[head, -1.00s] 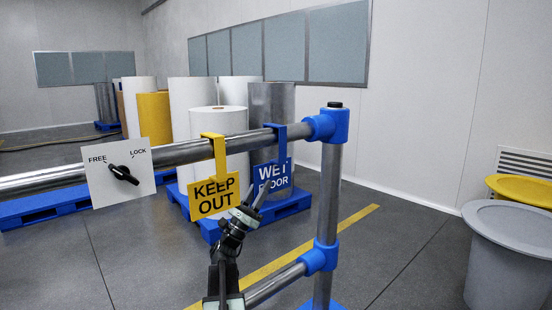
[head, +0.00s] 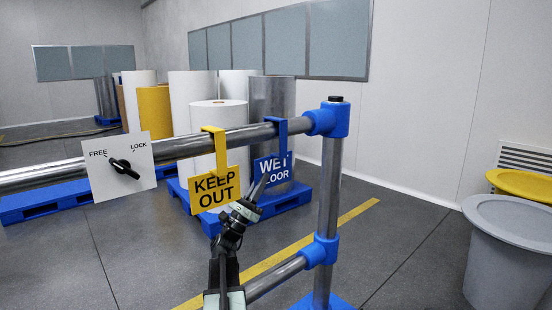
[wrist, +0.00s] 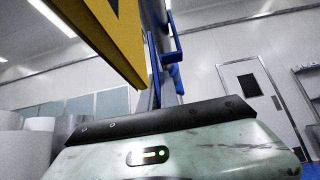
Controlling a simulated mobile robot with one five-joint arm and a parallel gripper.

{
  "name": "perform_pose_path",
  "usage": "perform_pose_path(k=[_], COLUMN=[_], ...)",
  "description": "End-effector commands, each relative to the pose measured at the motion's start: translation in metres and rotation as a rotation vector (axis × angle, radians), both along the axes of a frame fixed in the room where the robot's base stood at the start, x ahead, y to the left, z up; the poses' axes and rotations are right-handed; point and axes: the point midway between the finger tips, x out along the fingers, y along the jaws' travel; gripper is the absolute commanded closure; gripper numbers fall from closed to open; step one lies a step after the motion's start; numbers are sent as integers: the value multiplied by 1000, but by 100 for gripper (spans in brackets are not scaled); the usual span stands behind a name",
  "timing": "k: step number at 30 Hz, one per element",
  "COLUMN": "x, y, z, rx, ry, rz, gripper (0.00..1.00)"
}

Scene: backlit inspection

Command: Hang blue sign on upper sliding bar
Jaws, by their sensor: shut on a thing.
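The blue WET FLOOR sign (head: 281,167) is upright, right of the yellow sign, its blue hook (head: 282,126) at the right end of the upper bar (head: 182,147). The hook appears to be over the bar; whether it bears weight there is unclear. My gripper (head: 257,187) is below the bar, shut on the sign's lower left, covering part of its lettering. In the wrist view the gripper's dark edge (wrist: 150,120) fills the bottom, with blue parts (wrist: 155,65) beyond it, and its hold on the sign is hidden.
A yellow KEEP OUT sign (head: 215,192) hangs on the bar close left of my gripper; it looms in the wrist view (wrist: 95,40). A FREE/LOCK plate (head: 118,186) with a black knob is further left. A post (head: 329,185) stands right; a lower bar (head: 275,280) runs below.

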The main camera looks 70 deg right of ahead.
Motion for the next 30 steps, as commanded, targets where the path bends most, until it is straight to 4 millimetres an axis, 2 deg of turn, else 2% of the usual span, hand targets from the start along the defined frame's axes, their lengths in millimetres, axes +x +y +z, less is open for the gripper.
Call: perform_pose_path(k=[20, 30], x=[0, -1], y=[0, 0], z=[42, 42], rx=[0, 0], ry=[0, 0], rz=[0, -1], gripper=[100, 100])
